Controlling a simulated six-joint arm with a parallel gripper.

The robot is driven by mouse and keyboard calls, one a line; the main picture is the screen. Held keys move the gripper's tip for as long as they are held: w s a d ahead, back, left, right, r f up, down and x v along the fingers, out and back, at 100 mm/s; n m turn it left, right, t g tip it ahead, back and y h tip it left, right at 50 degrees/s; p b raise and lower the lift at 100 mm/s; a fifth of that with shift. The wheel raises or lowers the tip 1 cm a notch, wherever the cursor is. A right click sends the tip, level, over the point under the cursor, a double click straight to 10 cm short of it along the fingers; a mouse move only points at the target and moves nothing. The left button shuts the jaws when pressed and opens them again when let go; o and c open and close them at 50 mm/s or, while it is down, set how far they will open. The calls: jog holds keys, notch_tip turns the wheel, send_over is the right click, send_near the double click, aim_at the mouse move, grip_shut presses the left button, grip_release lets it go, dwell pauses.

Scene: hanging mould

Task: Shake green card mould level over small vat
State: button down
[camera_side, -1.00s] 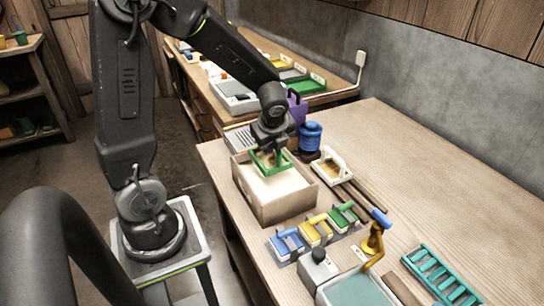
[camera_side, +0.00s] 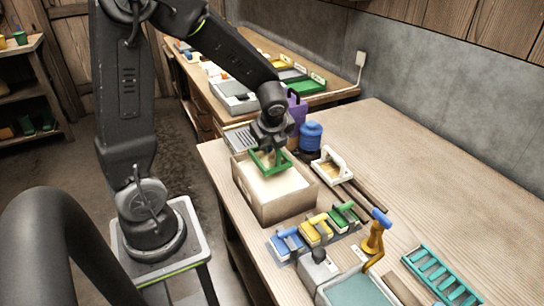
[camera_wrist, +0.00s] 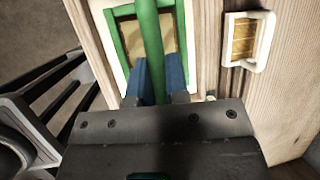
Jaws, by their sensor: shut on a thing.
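The green card mould (camera_side: 268,168) is a green frame with an upright handle, held over the vat (camera_side: 291,208), a light wooden box filled with pale pulp. My gripper (camera_side: 271,146) is shut on the mould's handle. In the wrist view, the blue fingers (camera_wrist: 160,82) close around the green bar of the mould (camera_wrist: 117,45), and a tan mesh shows inside its frame. The mould looks about level, with perhaps a slight tilt. I cannot tell exactly how high it is above the pulp.
A white-framed mould (camera_side: 331,168) and a blue jar (camera_side: 311,136) stand right of the vat. Several small coloured moulds (camera_side: 315,231) lie in front, near a grey tub of teal liquid (camera_side: 355,291) and a teal rack (camera_side: 440,277). The right of the table is clear.

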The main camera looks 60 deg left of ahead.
jog(key=shift+a, duration=0.2)
jog(key=shift+d, duration=1.8)
jog(key=shift+a, duration=1.8)
jog(key=shift+d, duration=1.8)
